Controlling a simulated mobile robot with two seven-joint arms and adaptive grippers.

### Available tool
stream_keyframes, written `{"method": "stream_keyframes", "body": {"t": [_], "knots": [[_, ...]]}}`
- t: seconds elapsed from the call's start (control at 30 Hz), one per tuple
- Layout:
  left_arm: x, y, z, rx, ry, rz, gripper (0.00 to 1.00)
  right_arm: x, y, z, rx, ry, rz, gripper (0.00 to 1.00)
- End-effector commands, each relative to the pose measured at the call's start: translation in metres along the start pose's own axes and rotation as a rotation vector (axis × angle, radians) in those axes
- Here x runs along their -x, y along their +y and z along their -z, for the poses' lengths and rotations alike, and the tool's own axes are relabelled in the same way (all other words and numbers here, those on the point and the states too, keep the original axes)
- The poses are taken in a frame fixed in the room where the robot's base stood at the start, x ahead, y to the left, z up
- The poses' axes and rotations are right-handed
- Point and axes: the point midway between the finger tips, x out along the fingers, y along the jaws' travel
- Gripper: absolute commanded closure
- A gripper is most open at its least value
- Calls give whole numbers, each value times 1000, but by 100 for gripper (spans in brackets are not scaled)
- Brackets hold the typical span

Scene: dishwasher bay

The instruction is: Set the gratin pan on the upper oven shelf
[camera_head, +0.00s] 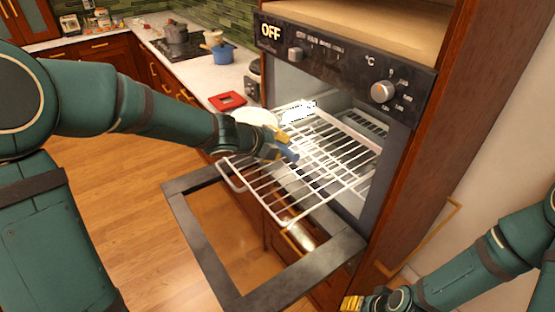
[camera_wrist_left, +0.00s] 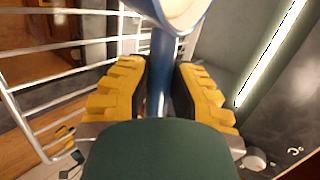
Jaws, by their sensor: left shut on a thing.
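My left gripper (camera_head: 280,146) is shut on the blue handle of the gratin pan (camera_head: 291,154), over the wire oven shelf. In the left wrist view the blue handle stands between the yellow fingers (camera_wrist_left: 160,90), and the pan's blue side and pale inside (camera_wrist_left: 182,8) are cut off by the top edge. Most of the pan is hidden or hard to make out in the head view. The white wire shelf (camera_head: 313,190) sticks out of the open oven. I cannot tell whether the pan touches it. My right gripper (camera_head: 352,303) is low at the bottom edge, its fingers barely visible.
The oven door (camera_head: 215,240) hangs open below the shelf. The control panel (camera_head: 340,62) is above the opening and reads OFF. A red item (camera_head: 227,101) and a blue pot (camera_head: 222,53) stand on the counter. The wood floor at left is clear.

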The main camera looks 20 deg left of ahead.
Motion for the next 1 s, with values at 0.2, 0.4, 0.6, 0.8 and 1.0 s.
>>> {"method": "stream_keyframes", "body": {"t": [0.2,0.4,0.6,0.8,1.0], "knots": [[-7,9,2,-2,3,2,100,-6,2,-1,-1,0,0,53],[-22,30,3,-2,1,2,100,-21,9,-4,-3,1,-2,53],[-27,37,3,-3,0,4,100,-27,11,-4,-4,2,-2,53],[-27,36,3,-3,0,3,100,-26,10,-4,-4,3,-2,53],[-28,39,3,0,0,-1,56,-28,11,-4,-4,3,-3,53]]}}
